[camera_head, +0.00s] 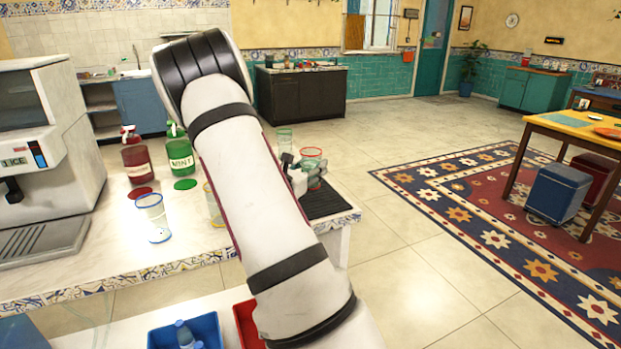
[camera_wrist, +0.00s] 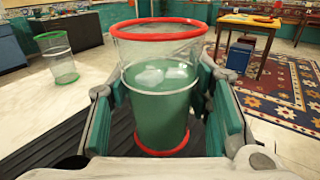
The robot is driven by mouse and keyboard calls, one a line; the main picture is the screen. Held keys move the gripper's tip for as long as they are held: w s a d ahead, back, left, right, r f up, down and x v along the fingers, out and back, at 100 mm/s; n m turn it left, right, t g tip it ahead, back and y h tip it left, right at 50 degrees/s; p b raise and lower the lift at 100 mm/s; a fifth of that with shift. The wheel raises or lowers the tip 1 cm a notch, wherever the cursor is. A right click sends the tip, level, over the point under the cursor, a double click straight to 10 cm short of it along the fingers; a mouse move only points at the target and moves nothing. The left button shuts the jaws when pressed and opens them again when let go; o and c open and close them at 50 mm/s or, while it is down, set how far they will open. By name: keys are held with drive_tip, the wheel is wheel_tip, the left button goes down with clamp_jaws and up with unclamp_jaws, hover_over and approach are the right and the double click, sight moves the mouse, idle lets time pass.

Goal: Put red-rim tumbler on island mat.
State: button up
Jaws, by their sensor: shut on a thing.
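The red-rim tumbler (camera_head: 312,157) is clear with a red rim and red base. It also shows upright in the wrist view (camera_wrist: 160,105), between the teal finger pads. My gripper (camera_head: 298,176) is shut on its sides; its fingers also show in the wrist view (camera_wrist: 172,112). The black ribbed island mat (camera_head: 325,202) lies at the right end of the island counter and also shows in the wrist view (camera_wrist: 55,152). The tumbler appears over or beside the mat; I cannot tell whether its base touches it.
A green-rim tumbler (camera_wrist: 60,60) stands behind, to the left. A blue-rim tumbler (camera_head: 152,216), a red bottle (camera_head: 137,163) and a green MINT bottle (camera_head: 180,157) stand left of my arm. An ice machine (camera_head: 45,150) fills the left. The counter ends just right of the mat.

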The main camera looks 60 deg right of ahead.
drive_tip(key=shift+f, duration=1.55)
drive_tip(key=shift+f+b, duration=0.15)
drive_tip(key=shift+b, duration=0.2)
drive_tip(key=o, duration=1.2)
drive_tip(key=shift+o, duration=0.2)
